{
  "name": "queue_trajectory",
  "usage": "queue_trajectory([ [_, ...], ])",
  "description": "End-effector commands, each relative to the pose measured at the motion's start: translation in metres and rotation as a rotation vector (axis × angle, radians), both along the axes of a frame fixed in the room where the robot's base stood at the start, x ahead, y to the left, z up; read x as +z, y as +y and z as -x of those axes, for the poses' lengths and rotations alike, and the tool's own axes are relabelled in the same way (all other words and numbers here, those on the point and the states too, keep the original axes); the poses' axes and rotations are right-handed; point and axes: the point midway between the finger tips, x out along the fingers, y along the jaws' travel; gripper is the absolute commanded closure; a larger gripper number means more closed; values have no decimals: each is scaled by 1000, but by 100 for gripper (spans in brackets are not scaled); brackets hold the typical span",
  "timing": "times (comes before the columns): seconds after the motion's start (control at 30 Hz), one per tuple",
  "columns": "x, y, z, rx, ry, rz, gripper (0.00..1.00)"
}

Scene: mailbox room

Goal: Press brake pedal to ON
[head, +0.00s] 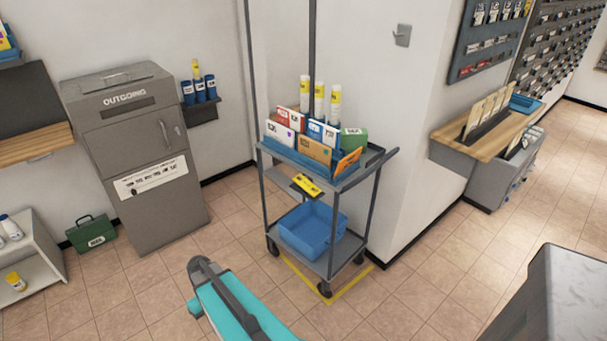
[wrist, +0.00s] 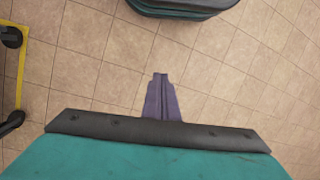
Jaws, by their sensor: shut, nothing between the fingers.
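The grey cart (head: 317,262) stands in the middle of the head view, inside a yellow floor outline. A small yellow plate (head: 308,185) with dark marks hangs below the front edge of its top tray, with a small dark part beside it. I cannot tell whether this is the brake pedal; no other pedal is clear. In the wrist view, my gripper (wrist: 160,80) is shut and empty, above bare floor tiles. Two dark cart wheels (wrist: 11,37) show at that view's left edge, apart from my gripper. In the head view, my arm is at the bottom; its fingertips are not clear.
The cart carries mail, tubes and a blue bin (head: 312,231). A grey outgoing mailbox (head: 140,160) and a green box (head: 91,233) stand to the left. A wooden counter (head: 487,135) is at the right. Tiled floor is open around the cart's front.

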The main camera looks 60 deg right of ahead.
Motion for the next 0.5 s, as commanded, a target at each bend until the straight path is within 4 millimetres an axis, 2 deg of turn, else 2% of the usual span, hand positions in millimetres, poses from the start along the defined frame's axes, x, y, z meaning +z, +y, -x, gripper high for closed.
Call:
queue_trajectory([
  [0.03, 11, -21, -14, -15, -26, -3, 100],
  [0.2, 48, -84, -43, -44, -106, -8, 100],
  [0.37, 88, -149, -62, -67, -181, -1, 100],
  [0.5, 127, -208, -69, -86, -248, 13, 100],
])
